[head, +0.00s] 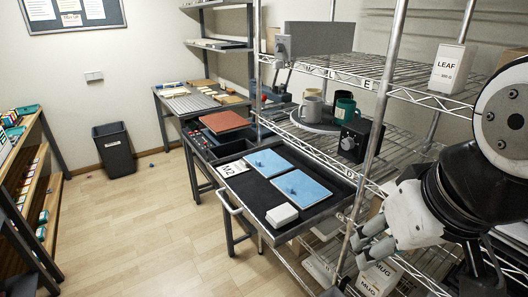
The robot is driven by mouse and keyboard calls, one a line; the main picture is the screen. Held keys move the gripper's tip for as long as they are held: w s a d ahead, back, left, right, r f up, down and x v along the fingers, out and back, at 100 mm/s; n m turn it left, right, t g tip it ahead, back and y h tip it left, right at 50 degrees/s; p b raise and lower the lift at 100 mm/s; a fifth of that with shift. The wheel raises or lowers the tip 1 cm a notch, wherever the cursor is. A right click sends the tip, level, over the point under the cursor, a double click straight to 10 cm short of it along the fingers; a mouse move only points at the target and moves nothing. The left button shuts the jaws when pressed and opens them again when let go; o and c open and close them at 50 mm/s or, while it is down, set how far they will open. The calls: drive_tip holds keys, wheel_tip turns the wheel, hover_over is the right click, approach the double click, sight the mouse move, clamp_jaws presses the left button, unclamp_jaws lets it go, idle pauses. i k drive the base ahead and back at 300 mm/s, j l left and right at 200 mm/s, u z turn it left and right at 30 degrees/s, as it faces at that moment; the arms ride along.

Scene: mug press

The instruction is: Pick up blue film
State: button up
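Two light blue film-like sheets lie flat on a dark pull-out tray (250,200) at the middle of the head view. The farther blue sheet (262,160) and the nearer blue sheet (306,181) each carry a small darker blue piece on top. I cannot tell which of these is the blue film. My gripper (362,240) is at the lower right, well apart from the sheets and to their right. Its grey fingers look spread, with nothing visible between them. My arm hides part of the rack behind it.
A white block (282,215) and a label card marked M2 (233,168) lie on the same tray. The floor at left is mostly clear.

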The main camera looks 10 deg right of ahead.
sight(300, 187)
drive_tip(key=i+j+z, duration=0.3)
drive_tip(key=i+j, duration=0.45)
drive_tip(key=i, duration=0.1)
